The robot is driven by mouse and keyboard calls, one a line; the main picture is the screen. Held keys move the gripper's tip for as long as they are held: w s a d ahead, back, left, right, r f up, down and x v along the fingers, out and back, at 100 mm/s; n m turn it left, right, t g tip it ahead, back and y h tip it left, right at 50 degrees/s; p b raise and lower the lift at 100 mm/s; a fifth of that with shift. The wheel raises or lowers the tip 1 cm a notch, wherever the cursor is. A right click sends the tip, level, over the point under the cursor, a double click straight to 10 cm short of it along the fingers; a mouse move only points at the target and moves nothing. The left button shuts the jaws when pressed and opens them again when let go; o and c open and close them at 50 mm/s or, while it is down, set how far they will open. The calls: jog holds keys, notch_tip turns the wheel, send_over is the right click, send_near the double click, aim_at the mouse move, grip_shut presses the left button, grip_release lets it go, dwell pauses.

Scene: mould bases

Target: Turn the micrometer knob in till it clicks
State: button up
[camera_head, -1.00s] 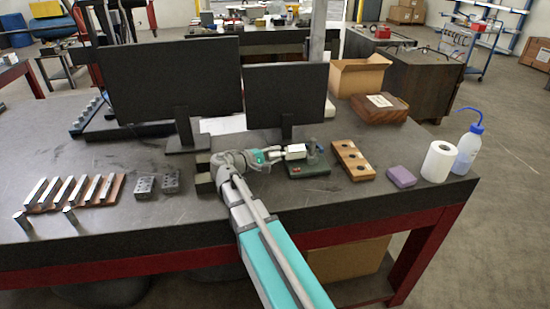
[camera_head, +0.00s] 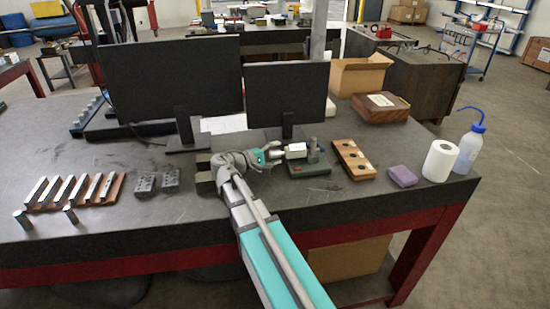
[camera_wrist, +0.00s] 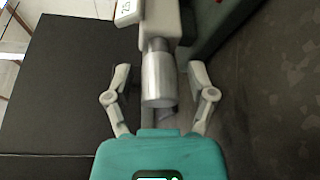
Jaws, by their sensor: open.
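The micrometer (camera_head: 297,150) sits at a green stand (camera_head: 308,168) on the bench, just right of my gripper in the head view. In the wrist view its silver knob (camera_wrist: 159,80) points toward my palm, and part of the white micrometer body (camera_wrist: 130,10) shows beyond it. My gripper (camera_head: 275,153) is open. In the wrist view the two fingers of my gripper (camera_wrist: 158,80) stand on either side of the knob, with a visible gap on each side. The head view is too small to show the knob clearly.
A wooden block with holes (camera_head: 353,159) and a purple block (camera_head: 403,176) lie right of the stand. Two dark monitors (camera_head: 286,95) stand behind. A paper roll (camera_head: 439,160) and a wash bottle (camera_head: 468,150) are at the right.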

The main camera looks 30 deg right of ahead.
jog(key=shift+n, duration=0.3)
